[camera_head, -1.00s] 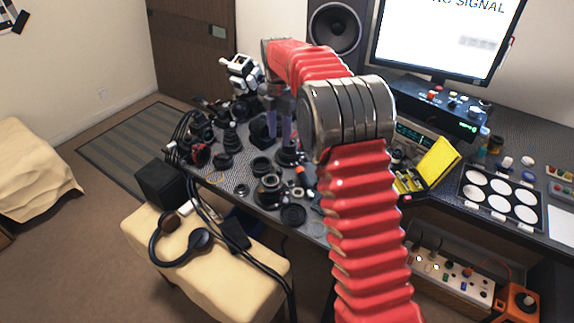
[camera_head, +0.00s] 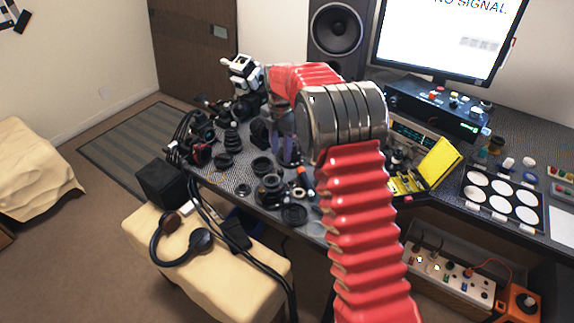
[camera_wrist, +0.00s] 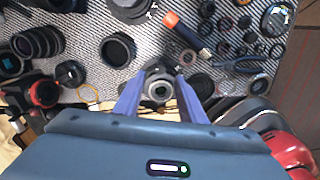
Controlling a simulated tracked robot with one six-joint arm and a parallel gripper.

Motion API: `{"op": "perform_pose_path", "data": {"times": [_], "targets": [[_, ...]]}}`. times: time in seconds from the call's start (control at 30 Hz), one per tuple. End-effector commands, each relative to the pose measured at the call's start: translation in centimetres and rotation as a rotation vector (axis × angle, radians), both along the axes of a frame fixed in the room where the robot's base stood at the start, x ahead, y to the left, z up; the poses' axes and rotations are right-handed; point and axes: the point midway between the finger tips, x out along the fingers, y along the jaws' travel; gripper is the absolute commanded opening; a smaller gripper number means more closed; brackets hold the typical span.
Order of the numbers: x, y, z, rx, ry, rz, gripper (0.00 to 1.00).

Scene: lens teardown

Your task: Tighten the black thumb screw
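My gripper (camera_wrist: 160,76) has two purple fingers, spread apart and pointing down at the table in the wrist view. Between and beyond them is a dark round part with a pale ring at its centre (camera_wrist: 158,91); I cannot tell whether the fingers touch it. In the head view my gripper (camera_head: 285,150) is over the lens parts, partly hidden by my arm. I cannot make out the black thumb screw for certain among the many black parts.
The grey desk (camera_head: 243,180) is crowded with lens rings and barrels. An orange-tipped tool (camera_wrist: 185,33) and blue-handled pliers (camera_wrist: 237,66) lie beyond my gripper. A yellow case (camera_head: 437,165) stands open at right. Headphones (camera_head: 200,240) lie on the padded stool (camera_head: 255,275).

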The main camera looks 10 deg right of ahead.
Motion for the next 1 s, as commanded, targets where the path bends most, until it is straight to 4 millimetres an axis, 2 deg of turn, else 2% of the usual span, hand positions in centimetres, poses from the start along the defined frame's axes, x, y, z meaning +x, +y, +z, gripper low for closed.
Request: {"op": "perform_pose_path", "data": {"times": [0.1,0.4,0.57,0.83,1.0], "targets": [[-0.1,0.0,-2.0,-0.001,0.004,0.000,0.37],[0.0,0.0,-6.0,0.000,0.001,0.000,0.37],[0.0,0.0,-6.9,-0.001,0.001,0.000,0.37],[0.0,0.0,-7.0,0.000,0.000,0.001,0.37],[0.0,0.0,-7.0,0.000,0.000,0.001,0.26]]}}
